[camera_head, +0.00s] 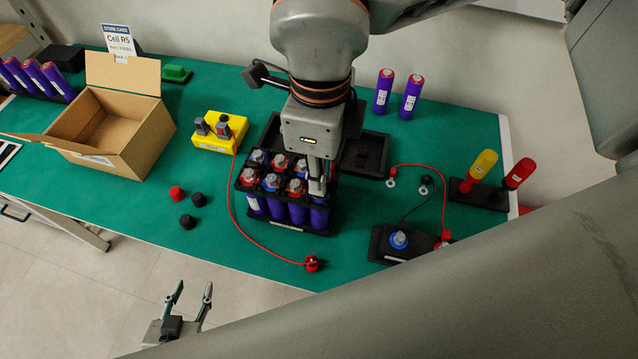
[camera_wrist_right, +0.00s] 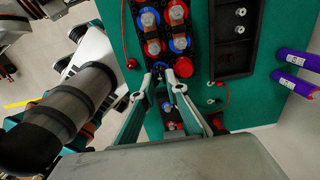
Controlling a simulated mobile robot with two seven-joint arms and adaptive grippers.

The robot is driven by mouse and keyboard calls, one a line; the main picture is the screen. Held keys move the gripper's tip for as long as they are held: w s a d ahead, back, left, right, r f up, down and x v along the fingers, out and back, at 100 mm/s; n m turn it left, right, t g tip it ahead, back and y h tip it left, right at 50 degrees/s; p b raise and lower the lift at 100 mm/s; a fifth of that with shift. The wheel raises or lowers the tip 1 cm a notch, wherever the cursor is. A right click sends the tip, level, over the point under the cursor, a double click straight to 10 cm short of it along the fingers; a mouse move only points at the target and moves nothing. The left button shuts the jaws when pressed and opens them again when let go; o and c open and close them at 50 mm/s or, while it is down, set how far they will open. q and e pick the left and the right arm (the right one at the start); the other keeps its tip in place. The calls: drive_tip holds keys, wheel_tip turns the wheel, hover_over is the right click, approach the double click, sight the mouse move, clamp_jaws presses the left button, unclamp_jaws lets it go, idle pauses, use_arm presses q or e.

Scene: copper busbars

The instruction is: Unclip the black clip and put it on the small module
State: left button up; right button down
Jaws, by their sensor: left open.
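My right gripper (camera_head: 318,185) points down at the near right corner of the large module (camera_head: 285,228), a black holder of purple cells with red and blue tops. In the right wrist view, its fingertips (camera_wrist_right: 162,76) are close together beside the end cells. A small dark piece (camera_wrist_right: 160,65) shows at the tips; I cannot tell if it is the black clip or if it is gripped. The small module (camera_head: 376,245), a black base with a blue and a red terminal, lies to the right. My left gripper (camera_head: 188,300) is open and empty off the table's near edge.
A yellow meter (camera_head: 219,133) has a red lead to a red clip (camera_head: 312,264) near the front edge. Loose caps (camera_head: 188,222) lie left of the large module. An open cardboard box (camera_head: 118,135) stands left. A black tray (camera_head: 362,155) and cells (camera_head: 410,97) are behind.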

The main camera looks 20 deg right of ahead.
drive_tip(key=shift+r, duration=0.1)
drive_tip(key=shift+r+p, duration=0.5)
drive_tip(key=shift+r, duration=0.45)
drive_tip(key=shift+r+p, duration=0.4)
drive_tip(key=shift+r, duration=0.6)
drive_tip(key=shift+f, duration=0.1)
